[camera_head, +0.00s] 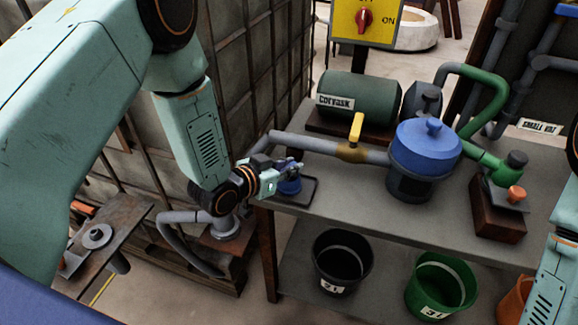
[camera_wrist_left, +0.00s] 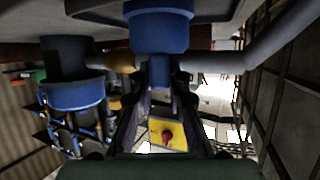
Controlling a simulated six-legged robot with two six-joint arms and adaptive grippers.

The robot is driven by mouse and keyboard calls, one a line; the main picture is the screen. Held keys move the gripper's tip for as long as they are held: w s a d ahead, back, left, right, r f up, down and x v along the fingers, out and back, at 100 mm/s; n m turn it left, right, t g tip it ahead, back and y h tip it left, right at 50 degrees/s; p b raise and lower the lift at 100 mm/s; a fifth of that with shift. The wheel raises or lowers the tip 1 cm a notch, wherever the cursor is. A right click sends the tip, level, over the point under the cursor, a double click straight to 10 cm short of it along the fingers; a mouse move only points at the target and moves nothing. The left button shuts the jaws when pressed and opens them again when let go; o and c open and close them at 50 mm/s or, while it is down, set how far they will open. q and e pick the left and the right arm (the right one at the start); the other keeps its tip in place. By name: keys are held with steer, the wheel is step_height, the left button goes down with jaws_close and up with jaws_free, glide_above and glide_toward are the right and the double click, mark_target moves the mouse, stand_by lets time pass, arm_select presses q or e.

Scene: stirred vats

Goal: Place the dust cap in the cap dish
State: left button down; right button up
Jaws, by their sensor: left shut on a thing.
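The blue dust cap (camera_head: 290,186) is held in my left gripper (camera_head: 292,168), whose fingers are shut on its upper part. In the left wrist view the cap (camera_wrist_left: 158,35) shows upside down, its narrow knob between the fingertips (camera_wrist_left: 158,80). A dark shallow dish (camera_head: 309,193), which looks like the cap dish, lies at the left end of the bench. The cap is over or inside this dish; I cannot tell whether it touches the bottom. My right gripper is out of view; only part of my right arm shows at the right edge.
A grey pipe (camera_head: 315,146) with a yellow valve handle (camera_head: 356,128) runs just behind the dish to a blue-lidded vat (camera_head: 425,148). A green motor (camera_head: 357,100) stands at the back. Black and green buckets (camera_head: 340,262) (camera_head: 440,286) stand on the lower shelf. The bench front is mostly clear.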

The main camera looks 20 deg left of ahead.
arm_select(q)
steer(key=shift+f, duration=0.15)
steer(key=c, duration=1.7)
jaws_free()
steer(key=shift+s, duration=0.1)
steer(key=o, duration=0.4)
steer(key=shift+f, duration=0.1)
